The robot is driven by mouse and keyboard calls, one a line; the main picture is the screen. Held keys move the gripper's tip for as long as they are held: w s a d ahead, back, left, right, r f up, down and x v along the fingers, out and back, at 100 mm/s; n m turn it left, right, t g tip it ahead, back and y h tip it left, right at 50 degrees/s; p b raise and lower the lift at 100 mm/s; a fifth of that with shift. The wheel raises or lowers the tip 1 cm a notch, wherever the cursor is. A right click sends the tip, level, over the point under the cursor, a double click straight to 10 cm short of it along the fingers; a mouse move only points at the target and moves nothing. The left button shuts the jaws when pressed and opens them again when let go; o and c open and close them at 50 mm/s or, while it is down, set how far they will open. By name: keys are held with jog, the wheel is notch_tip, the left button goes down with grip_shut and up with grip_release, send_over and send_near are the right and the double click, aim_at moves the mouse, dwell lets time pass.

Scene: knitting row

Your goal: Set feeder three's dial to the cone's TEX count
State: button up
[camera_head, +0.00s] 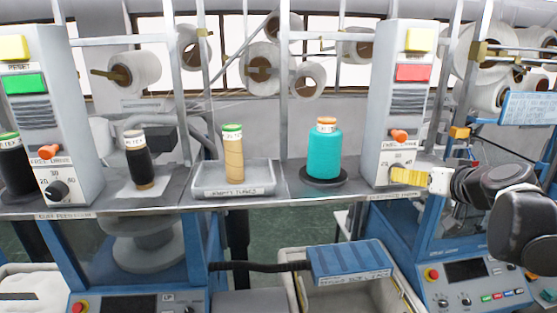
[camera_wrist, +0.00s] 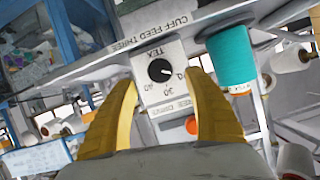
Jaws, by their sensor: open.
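The right feeder post (camera_head: 402,100) has a dial near its base, mostly covered by my gripper in the head view. The wrist view shows this black dial (camera_wrist: 160,70) upside down on a white plate marked TEX, under the words CUFF FEED THREE (camera_wrist: 205,42). Its white pointer mark lies toward the plate's right side, where a number is partly hidden. A 30 and a 40 are legible. The teal cone (camera_head: 324,154) stands upright left of the post; its orange top's label is too small to read. My gripper (camera_head: 396,175) is open, its yellow fingers either side of the dial, apparently not touching it.
An orange knob (camera_head: 398,136) sits above the dial. The teal cone also shows in the wrist view (camera_wrist: 230,60). A tray (camera_head: 205,191) with a tan cone, a black cone (camera_head: 140,165) and another feeder post (camera_head: 45,110) stand to the left. A machine panel (camera_head: 465,270) is below.

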jog(key=x, duration=0.6)
jog(key=shift+p, duration=0.35)
jog(key=shift+s, duration=0.1)
jog(key=c, duration=1.2)
